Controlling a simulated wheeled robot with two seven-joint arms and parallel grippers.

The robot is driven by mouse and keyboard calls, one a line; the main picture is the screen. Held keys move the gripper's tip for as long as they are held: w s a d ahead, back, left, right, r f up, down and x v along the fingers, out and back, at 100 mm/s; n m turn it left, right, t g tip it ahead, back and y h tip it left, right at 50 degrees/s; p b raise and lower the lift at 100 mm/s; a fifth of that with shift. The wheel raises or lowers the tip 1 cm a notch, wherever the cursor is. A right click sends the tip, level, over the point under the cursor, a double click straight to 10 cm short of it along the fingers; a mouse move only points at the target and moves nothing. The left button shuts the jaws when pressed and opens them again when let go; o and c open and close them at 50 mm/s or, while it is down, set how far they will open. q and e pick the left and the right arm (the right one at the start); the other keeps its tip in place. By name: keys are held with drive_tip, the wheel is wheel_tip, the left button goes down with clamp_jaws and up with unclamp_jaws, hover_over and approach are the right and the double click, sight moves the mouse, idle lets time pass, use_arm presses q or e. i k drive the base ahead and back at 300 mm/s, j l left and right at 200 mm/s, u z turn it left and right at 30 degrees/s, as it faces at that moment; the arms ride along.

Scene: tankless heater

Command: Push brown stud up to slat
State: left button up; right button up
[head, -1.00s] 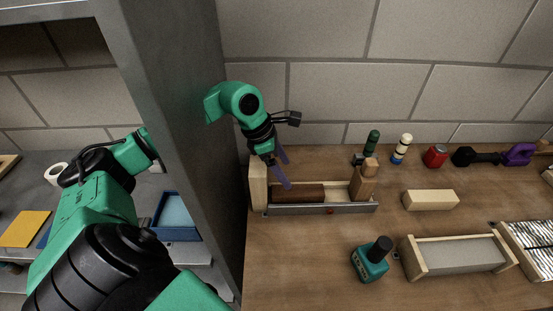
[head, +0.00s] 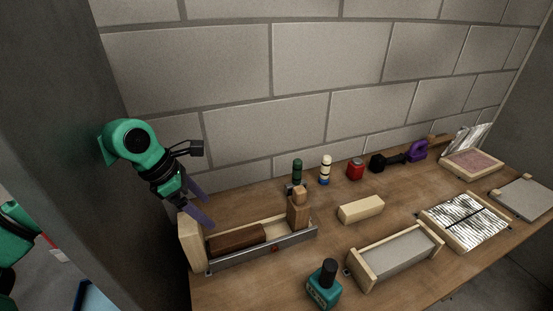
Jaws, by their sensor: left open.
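The brown stud (head: 235,238) is a dark brown block lying lengthwise in a narrow, metal-fronted tray (head: 265,253). A pale upright board (head: 190,243) closes the tray's left end. A mid-brown upright block (head: 298,214), possibly the slat, stands near the right end, with a gap between it and the stud. My left gripper (head: 210,213) has two purple fingers, open and empty, by the stud's left end and near the pale board. One finger is in front of part of the tray; I cannot tell whether it touches the stud. My right gripper is not in view.
A pale block (head: 361,209) and a grey-topped frame (head: 397,257) lie to the right. Green (head: 297,172) and white (head: 325,170) bottles stand behind. A grey panel (head: 60,150) bounds the left side.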

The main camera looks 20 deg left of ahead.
sight(298, 209)
drive_tip(key=k, duration=1.5)
